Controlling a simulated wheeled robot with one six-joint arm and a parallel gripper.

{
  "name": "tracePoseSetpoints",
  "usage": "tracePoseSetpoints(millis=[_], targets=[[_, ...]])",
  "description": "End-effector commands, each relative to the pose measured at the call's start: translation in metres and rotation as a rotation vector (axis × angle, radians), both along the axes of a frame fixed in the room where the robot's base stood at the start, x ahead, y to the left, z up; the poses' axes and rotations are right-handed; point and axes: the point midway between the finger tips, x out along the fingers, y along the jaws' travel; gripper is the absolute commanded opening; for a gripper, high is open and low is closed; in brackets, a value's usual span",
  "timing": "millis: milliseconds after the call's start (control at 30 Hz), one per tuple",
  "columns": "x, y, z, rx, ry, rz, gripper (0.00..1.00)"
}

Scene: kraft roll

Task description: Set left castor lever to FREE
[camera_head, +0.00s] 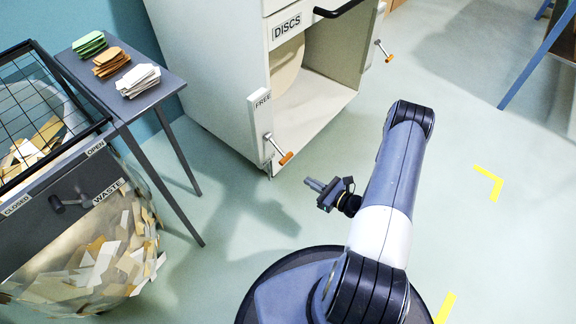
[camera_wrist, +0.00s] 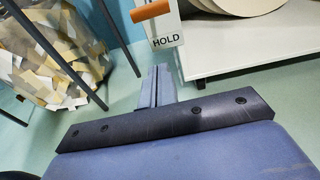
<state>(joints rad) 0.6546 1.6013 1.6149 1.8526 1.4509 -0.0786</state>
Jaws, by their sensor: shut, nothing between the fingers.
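The left castor lever (camera_head: 286,158) is a metal stem with an orange grip on the front post of a white cabinet. It slants downward, away from the FREE label (camera_head: 262,98) at the top of the post. In the wrist view its orange grip (camera_wrist: 150,10) sits at the top edge, just above the HOLD label (camera_wrist: 165,41); the rest of the lever is out of that view. My gripper (camera_head: 314,184) is low in front of the post, a little right of and below the grip, and apart from it. In the wrist view its fingers (camera_wrist: 157,85) are together and empty.
The white DISCS cabinet (camera_head: 215,60) has a second orange-tipped lever (camera_head: 383,50) on its right side. A waste bin (camera_head: 90,250) and a small grey table (camera_head: 140,100) with card stacks stand at left. The floor (camera_head: 460,130) to the right is mostly clear.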

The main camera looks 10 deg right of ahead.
Motion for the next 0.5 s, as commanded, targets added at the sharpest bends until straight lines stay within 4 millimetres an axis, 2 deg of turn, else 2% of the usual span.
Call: tracePoseSetpoints(millis=[100,500], targets=[[-0.0006,-0.0028,-0.0066,0.005,0.002,-0.018,0.0],[0.0019,-0.0003,-0.0069,0.005,0.003,-0.016,0.0]])
